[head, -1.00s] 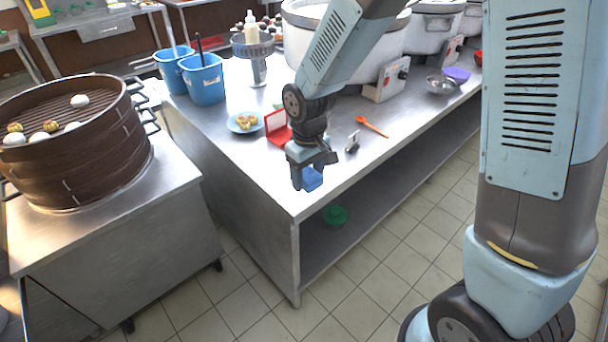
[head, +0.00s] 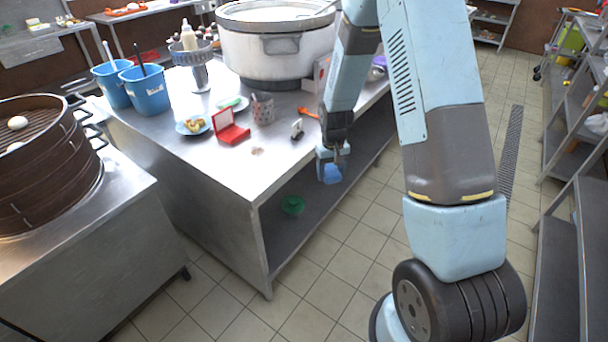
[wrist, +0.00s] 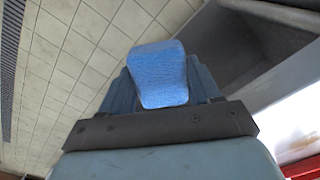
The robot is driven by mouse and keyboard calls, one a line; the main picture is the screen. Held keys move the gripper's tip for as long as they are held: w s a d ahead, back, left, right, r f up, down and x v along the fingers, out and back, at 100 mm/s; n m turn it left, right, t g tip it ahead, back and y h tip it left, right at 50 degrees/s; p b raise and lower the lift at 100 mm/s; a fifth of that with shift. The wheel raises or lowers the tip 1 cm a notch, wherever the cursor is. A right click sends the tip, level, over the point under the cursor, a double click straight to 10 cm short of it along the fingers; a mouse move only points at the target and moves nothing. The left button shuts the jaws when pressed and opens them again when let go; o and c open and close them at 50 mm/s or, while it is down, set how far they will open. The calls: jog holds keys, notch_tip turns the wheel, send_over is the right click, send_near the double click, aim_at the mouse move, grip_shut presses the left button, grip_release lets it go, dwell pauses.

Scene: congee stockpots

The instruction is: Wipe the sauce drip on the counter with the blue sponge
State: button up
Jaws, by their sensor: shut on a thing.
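The blue sponge (wrist: 158,75) is held between the fingers of my gripper (wrist: 160,95) in the wrist view. In the head view my gripper (head: 333,158) is shut on the sponge (head: 332,174), in front of the counter's right-hand edge, over the aisle side. The sponge is apart from the countertop. A small brownish sauce drip (head: 257,151) lies on the steel counter (head: 215,165), to the left of my gripper, between the red open box and the front edge.
A red open box (head: 230,128), a patterned cup (head: 262,108), a small black-and-white item (head: 297,129) and an orange spoon (head: 308,113) stand near the drip. Plates, blue buckets (head: 146,92) and a large pot (head: 278,45) are farther back. A green bowl (head: 292,205) is on the lower shelf.

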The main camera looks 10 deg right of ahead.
jog(key=w+d+f+m, duration=0.2)
jog(key=w+d+f, duration=0.1)
jog(key=d, duration=0.4)
jog(key=shift+w+d+f, duration=0.15)
jog(key=shift+w+f, duration=0.15)
jog(key=shift+w, duration=0.1)
